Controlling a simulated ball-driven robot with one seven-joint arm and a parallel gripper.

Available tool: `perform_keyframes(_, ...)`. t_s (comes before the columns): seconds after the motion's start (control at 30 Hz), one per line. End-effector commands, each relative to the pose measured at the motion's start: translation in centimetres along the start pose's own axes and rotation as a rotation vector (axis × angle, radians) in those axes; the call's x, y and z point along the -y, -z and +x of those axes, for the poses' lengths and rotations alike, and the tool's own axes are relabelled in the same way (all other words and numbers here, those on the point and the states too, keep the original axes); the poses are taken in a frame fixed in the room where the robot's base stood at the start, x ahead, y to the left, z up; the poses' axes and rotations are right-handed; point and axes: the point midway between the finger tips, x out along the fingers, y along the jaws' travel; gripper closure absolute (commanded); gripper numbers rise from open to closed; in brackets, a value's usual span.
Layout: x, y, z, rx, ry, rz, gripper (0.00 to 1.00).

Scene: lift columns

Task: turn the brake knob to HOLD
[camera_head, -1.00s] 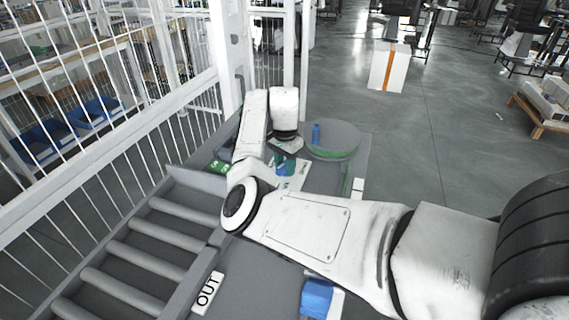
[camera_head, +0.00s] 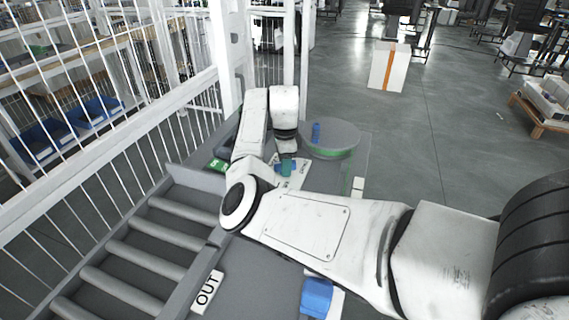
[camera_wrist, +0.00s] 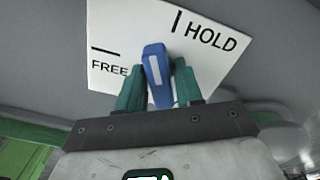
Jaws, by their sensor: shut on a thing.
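The brake knob (camera_wrist: 157,72) is a blue bar with a white stripe. In the wrist view it stands in front of a white plate (camera_wrist: 220,70) marked FREE at left and HOLD at right. The stripe points nearly straight up, tilted slightly left, between the FREE mark and the HOLD mark. My gripper (camera_wrist: 158,85) is shut on the knob, one green finger on each side. In the head view, my gripper (camera_head: 287,168) is small and the white plate (camera_head: 298,177) lies beneath it, partly hidden by my arm.
An OUT label (camera_head: 207,291) and another blue part (camera_head: 317,297) are nearer. Rollers (camera_head: 120,290) and a white railing (camera_head: 130,125) lie left.

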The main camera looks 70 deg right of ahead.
Motion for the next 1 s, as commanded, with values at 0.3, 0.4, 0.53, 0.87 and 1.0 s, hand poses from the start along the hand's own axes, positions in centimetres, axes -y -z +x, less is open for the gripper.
perform_keyframes(0.3, 0.03, -0.09, -0.03, 0.001, 0.001, 0.046, 0.81)
perform_keyframes(0.4, 0.03, -0.09, 0.0, 0.002, 0.001, 0.067, 0.81)
perform_keyframes(0.53, 0.03, -0.11, 0.07, 0.002, 0.001, 0.198, 0.81)
perform_keyframes(0.87, 0.01, -0.07, 0.03, 0.001, 0.0, 0.493, 0.81)
perform_keyframes(1.0, 0.0, -0.07, 0.01, 0.001, 0.0, 0.497, 0.81)
